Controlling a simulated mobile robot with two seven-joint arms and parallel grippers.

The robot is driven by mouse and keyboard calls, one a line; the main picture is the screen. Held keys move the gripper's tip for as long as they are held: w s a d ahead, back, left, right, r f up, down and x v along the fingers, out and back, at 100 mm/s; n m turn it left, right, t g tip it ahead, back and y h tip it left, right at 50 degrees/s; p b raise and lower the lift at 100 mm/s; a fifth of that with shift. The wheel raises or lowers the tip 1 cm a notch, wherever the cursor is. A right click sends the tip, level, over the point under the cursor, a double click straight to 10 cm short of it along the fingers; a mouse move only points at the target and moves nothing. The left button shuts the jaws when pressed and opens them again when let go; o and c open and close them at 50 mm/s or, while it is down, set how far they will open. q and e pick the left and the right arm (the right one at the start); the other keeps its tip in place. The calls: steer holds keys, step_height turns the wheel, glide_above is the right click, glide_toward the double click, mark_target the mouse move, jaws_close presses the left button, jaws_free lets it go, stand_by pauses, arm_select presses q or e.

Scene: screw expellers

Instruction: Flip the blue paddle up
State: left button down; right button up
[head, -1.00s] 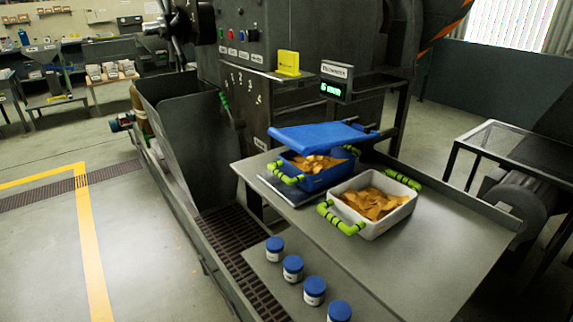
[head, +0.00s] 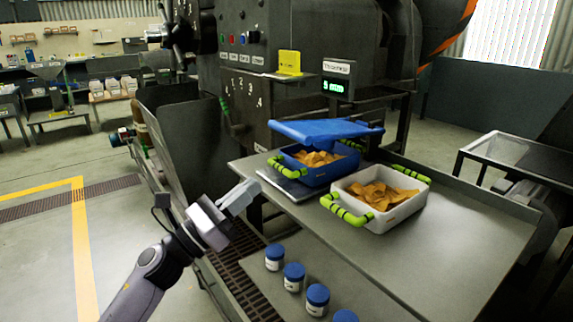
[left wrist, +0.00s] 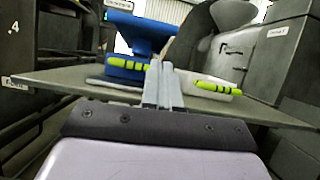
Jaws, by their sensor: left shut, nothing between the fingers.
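The blue paddle (head: 325,132) is a broad flap that sits tilted above the blue bin (head: 318,176), covering part of its opening. In the left wrist view the blue paddle (left wrist: 138,30) rises above the blue bin (left wrist: 122,68), beyond my fingers. My left gripper (head: 249,188) is shut and empty. It is in front of the table's left edge, left of the blue bin and apart from the paddle. Its closed fingers (left wrist: 162,68) point toward the bins. My right gripper is not in view.
A white bin (head: 410,210) with orange-brown pieces and green handles stands right of the blue bin on the metal table (head: 455,255). Several blue-lidded jars (head: 293,277) stand on a lower shelf. A dark machine with a control panel (head: 238,38) rises behind.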

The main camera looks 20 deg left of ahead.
arm_select(q)
steer(key=shift+r+m, duration=0.2)
steer(key=shift+m, duration=0.2)
steer(key=shift+w, duration=0.1)
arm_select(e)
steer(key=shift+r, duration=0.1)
arm_select(q)
steer(key=p+x, duration=0.2)
steer(key=x, duration=0.6)
steer(key=shift+d+r, duration=0.1)
steer(key=shift+d, duration=0.1)
steer(key=shift+w+d+r, duration=0.2)
steer(key=shift+w+d, duration=0.2)
steer(key=shift+w, duration=0.15)
steer(key=shift+w+d, duration=0.1)
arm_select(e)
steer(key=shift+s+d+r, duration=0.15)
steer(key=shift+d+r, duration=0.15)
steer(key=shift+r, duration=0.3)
arm_select(q)
steer(key=shift+r+p, duration=0.1)
steer(key=shift+p, duration=0.2)
